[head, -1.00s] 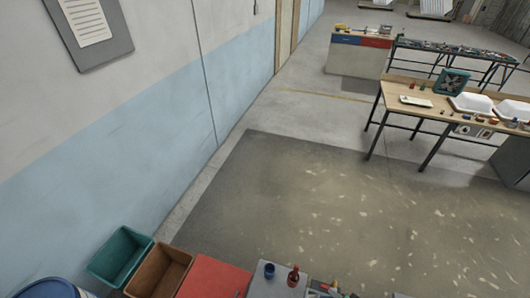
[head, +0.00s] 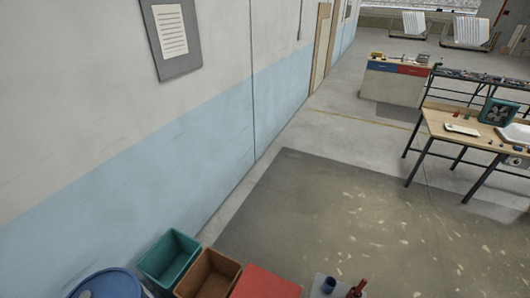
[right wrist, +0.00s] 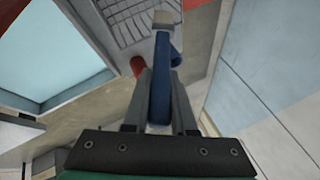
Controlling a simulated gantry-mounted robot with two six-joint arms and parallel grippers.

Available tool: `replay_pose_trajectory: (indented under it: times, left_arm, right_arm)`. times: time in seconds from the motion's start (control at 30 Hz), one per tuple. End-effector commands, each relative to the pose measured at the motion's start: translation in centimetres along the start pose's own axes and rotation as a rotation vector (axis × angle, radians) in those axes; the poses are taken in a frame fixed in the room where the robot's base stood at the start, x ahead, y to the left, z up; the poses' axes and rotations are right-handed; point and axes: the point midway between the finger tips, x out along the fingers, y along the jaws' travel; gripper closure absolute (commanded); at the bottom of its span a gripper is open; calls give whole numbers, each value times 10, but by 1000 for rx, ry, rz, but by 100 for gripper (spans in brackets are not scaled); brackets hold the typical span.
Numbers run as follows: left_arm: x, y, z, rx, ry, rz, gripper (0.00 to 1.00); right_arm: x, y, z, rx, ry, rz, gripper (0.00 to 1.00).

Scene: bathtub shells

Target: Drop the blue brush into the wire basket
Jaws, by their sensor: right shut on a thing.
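My right gripper (right wrist: 159,85) is shut on the blue brush (right wrist: 161,62) in the right wrist view. The brush's blue handle runs up between the two fingers, with a pale block at its far end. My left gripper is not in view, and the head view shows neither gripper.
In the head view a teal bin (head: 168,258), a brown bin (head: 208,274) and a blue drum (head: 108,284) stand by the wall. A workbench (head: 470,131) is at the right. The floor between is clear.

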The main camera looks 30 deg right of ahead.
Motion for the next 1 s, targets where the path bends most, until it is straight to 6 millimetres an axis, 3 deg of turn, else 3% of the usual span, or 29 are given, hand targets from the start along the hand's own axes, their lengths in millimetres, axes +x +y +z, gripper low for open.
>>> replay_pose_trajectory:
  times: [0.3, 0.67, 0.7, 0.8, 0.87, 1.0]
  left_arm:
    - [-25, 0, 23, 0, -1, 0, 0]
    - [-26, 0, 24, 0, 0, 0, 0]
    - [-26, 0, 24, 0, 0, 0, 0]
    - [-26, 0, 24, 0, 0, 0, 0]
    - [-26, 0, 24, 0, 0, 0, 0]
    - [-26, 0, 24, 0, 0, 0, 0]
  right_arm:
    - [38, 19, 15, -1, 1, -1, 100]
    - [39, 20, 16, -1, 1, -1, 100]
    - [39, 20, 16, -1, 1, -1, 70]
    - [39, 20, 16, -1, 1, -1, 52]
    - [39, 20, 16, -1, 1, -1, 41]
    - [39, 20, 16, -1, 0, -1, 41]
